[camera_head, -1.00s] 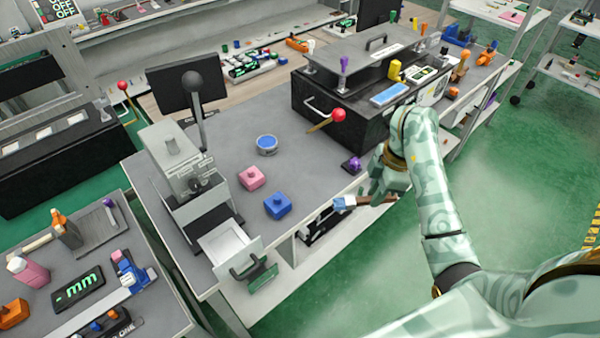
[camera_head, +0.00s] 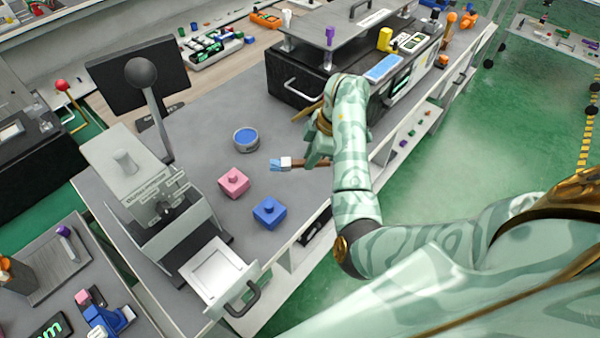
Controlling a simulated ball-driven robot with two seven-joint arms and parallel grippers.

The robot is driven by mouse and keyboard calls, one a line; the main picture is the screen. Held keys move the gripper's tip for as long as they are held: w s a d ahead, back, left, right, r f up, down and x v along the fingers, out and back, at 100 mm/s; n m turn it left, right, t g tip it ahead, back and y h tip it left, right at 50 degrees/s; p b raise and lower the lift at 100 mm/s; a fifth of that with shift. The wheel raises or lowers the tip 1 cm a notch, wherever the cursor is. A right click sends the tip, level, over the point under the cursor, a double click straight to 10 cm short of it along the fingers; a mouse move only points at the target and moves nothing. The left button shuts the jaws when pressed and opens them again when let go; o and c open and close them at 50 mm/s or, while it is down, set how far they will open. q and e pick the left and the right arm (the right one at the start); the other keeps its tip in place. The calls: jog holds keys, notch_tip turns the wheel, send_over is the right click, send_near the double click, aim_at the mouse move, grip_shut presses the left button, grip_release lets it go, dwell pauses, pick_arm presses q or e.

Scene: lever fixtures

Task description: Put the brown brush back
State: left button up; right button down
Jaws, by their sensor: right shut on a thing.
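My right gripper (camera_head: 318,155) is shut on the brown brush, whose brown handle lies in its fingers. The brush (camera_head: 289,164) points left, with a white band and light blue bristles at its end. It is held over the grey table (camera_head: 210,135), to the right of a round grey tin with blue contents (camera_head: 246,139). My right arm comes from the lower right and hides part of the table edge and the black machine's front. My left gripper is not in view.
A pink block (camera_head: 233,183) and a blue block (camera_head: 269,212) sit on the table near the brush. A grey lever press (camera_head: 145,195) with an open drawer (camera_head: 218,272) stands to the left. A black machine (camera_head: 300,83) stands behind the gripper.

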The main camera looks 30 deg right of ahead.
aim_at(298, 175)
jog(key=w+f, duration=0.1)
jog(key=w+f+b, duration=0.1)
jog(key=shift+a+f, duration=0.3)
jog(key=shift+f, duration=0.05)
jog(key=f, duration=0.2)
jog(key=f+b, duration=0.1)
jog(key=shift+w+f+b, duration=0.3)
jog(key=shift+w+f, duration=0.05)
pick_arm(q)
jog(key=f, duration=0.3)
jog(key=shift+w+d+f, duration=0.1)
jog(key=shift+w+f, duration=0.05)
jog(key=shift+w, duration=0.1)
pick_arm(e)
jog(key=shift+r, duration=0.1)
jog(key=shift+a, duration=0.1)
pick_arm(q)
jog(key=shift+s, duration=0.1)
pick_arm(e)
jog(key=c, duration=1.3)
grip_release()
jog(key=shift+c, duration=0.2)
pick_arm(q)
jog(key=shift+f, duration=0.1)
